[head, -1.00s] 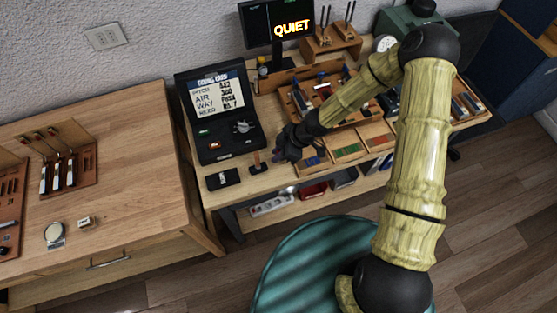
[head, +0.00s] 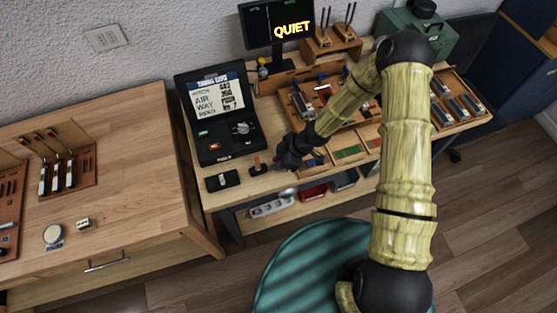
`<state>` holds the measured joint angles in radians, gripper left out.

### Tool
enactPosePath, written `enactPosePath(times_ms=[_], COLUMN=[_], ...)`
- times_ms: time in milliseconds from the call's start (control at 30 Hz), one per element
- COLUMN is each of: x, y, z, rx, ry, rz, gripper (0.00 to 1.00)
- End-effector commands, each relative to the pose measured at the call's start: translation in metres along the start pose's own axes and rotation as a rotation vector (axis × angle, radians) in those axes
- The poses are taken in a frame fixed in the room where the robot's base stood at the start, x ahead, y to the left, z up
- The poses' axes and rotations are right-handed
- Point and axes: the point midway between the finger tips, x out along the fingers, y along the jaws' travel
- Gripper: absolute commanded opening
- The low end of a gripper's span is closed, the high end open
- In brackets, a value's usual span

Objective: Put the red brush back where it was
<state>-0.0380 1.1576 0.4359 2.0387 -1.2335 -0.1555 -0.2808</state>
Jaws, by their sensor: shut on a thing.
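My gripper (head: 281,160) is low over the front of the workbench, between the black case and the small compartments. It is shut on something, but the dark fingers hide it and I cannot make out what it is. I cannot clearly pick out the red brush. A small dark upright piece with a brown base (head: 257,166) stands just left of the gripper, apart from it as far as I can tell. A wide wooden tray (head: 297,78) with several tools and a red item (head: 324,91) lies behind my arm, partly hidden.
A monitor (head: 277,22) and a wooden tool stand (head: 332,42) are at the back. The left table (head: 130,150) has much bare top.

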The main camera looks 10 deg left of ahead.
Motion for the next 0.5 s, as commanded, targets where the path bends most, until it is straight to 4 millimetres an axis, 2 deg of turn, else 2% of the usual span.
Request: enactPosePath(times_ms=[33,67,167,500], x=[0.0024,0.0017,0.0013,-0.0010], y=[-0.0001,-0.0001,0.0000,0.0001], z=[0.0014,0.0010,0.0008,-0.0005], rx=[0.000,0.000,0.000,0.000], ry=[0.000,0.000,0.000,0.000], rz=[0.000,0.000,0.000,0.000], gripper=[0.00,0.21,0.39,0.39])
